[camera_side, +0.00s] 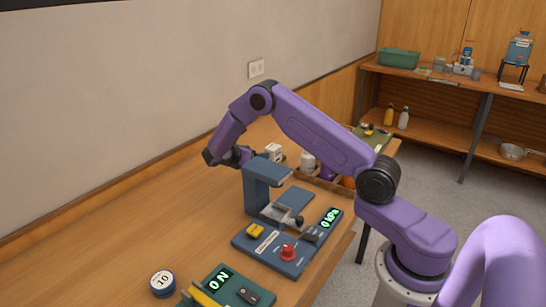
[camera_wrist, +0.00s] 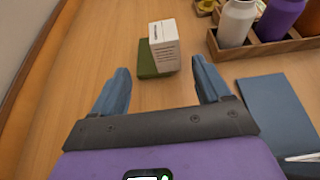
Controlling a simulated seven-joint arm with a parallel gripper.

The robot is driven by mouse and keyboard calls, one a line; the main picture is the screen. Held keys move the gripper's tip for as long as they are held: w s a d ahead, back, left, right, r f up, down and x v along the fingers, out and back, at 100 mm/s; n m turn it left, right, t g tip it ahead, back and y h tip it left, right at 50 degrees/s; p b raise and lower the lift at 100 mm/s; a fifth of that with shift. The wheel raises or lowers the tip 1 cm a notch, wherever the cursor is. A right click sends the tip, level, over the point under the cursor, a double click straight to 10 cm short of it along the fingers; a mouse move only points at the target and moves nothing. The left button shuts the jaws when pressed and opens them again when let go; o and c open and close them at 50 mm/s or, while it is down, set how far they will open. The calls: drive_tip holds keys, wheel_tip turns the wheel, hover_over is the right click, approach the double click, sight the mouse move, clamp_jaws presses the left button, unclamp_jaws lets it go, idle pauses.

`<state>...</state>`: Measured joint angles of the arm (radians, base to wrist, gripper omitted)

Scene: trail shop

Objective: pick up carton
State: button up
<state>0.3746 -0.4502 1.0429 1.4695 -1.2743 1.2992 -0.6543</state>
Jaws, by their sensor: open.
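The carton also shows in the side view (camera_side: 273,152), just beyond my gripper. My gripper (camera_wrist: 160,82) is open and empty, with its two blue fingers spread apart. The carton is ahead of the fingertips, roughly in line with the gap between them and a little to the right. It is not between the fingers. In the side view my gripper (camera_side: 240,157) is partly hidden behind the blue machine.
A wooden tray (camera_wrist: 262,47) with several bottles stands right of the carton. A blue machine (camera_side: 263,178) with a control panel (camera_side: 275,240) stands close to my gripper. The left table area is clear.

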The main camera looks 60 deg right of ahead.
sight(276, 150)
drive_tip(key=x, duration=1.2)
drive_tip(key=shift+s+d+r, duration=0.1)
drive_tip(key=shift+s, duration=0.3)
drive_tip(key=shift+d+f, duration=0.2)
drive_tip(key=shift+d, duration=0.3)
drive_tip(key=c, duration=1.1)
drive_tip(key=shift+c, duration=0.7)
drive_tip(key=shift+r, duration=0.15)
